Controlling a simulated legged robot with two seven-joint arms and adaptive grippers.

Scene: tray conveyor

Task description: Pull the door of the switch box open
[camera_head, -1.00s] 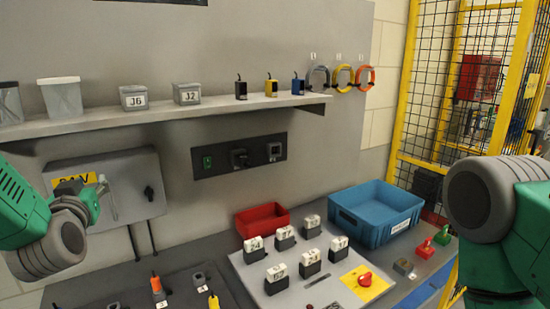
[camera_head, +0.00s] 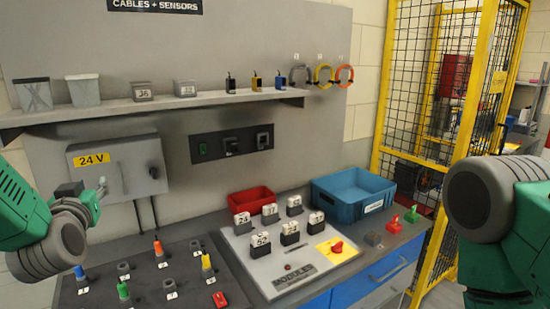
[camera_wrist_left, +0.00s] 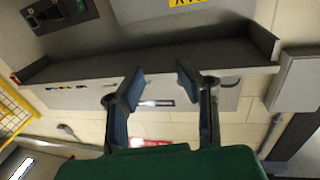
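The grey switch box (camera_head: 125,178) with a yellow "24 V" label hangs on the wall panel at the left of the head view. Its door looks shut, and a dark handle (camera_head: 154,172) sits on its right part. My left gripper (camera_head: 84,188) is in front of the box's left side in the head view; I cannot tell whether it touches. In the left wrist view the two fingers (camera_wrist_left: 155,85) are apart with nothing between them. A grey box with a yellow label shows at the top of that view (camera_wrist_left: 150,9). My right gripper is out of view.
A shelf (camera_head: 205,101) with bins and small devices runs above the box. Below is a bench with a dark connector board (camera_head: 195,262), a module tray (camera_head: 268,275), a red bin (camera_head: 250,199) and a blue crate (camera_head: 345,210). A yellow fence (camera_head: 383,110) stands at the right.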

